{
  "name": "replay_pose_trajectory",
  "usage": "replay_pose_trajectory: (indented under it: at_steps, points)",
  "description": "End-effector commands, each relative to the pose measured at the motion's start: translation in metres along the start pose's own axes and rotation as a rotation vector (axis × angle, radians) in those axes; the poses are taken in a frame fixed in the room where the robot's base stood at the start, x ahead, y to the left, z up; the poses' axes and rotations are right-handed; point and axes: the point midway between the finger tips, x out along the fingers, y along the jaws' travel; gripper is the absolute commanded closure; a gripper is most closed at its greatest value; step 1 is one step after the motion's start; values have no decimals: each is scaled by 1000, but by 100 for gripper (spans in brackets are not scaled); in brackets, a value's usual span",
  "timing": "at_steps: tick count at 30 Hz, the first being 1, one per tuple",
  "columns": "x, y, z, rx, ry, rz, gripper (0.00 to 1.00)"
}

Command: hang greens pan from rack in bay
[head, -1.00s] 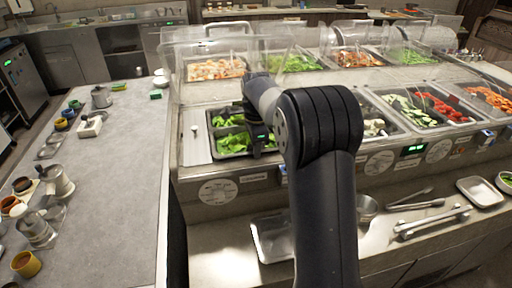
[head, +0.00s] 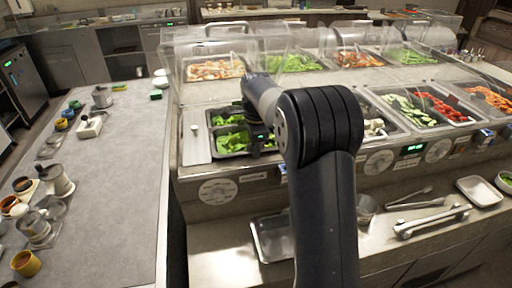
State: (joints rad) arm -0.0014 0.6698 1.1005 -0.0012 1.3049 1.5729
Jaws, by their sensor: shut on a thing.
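The greens pan (head: 216,118) is a dark-rimmed pan of leafy greens at the left end of the front row of the salad bar, in the head view. It sits in or just over the bay opening, and I cannot tell whether its rim rests on the rack. My gripper (head: 256,146) is over the pan's right side, pointing down, and is shut on the pan. My arm hides the pan's right edge and part of the bay next to it.
A pale flat lid or panel (head: 196,138) lies left of the pan. Clear sneeze guards (head: 210,66) stand behind. Pans of cucumber and red vegetables (head: 442,108) fill the bays to the right. An empty metal tray (head: 268,240) and tongs (head: 432,222) lie on the lower shelf.

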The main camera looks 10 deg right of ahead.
Motion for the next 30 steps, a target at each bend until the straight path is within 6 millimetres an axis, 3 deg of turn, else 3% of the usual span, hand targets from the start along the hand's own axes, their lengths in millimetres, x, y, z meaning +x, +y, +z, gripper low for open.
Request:
replay_pose_trajectory:
  at_steps: [1,2,3,11,22,30]
  points:
    - [15,6,1,0,-1,29,100]
    - [15,6,1,0,-1,29,100]
    - [15,6,1,0,-1,29,82]
    - [15,6,1,0,-1,32,61]
    - [7,6,1,0,-2,33,60]
    - [-50,2,0,0,-1,7,60]
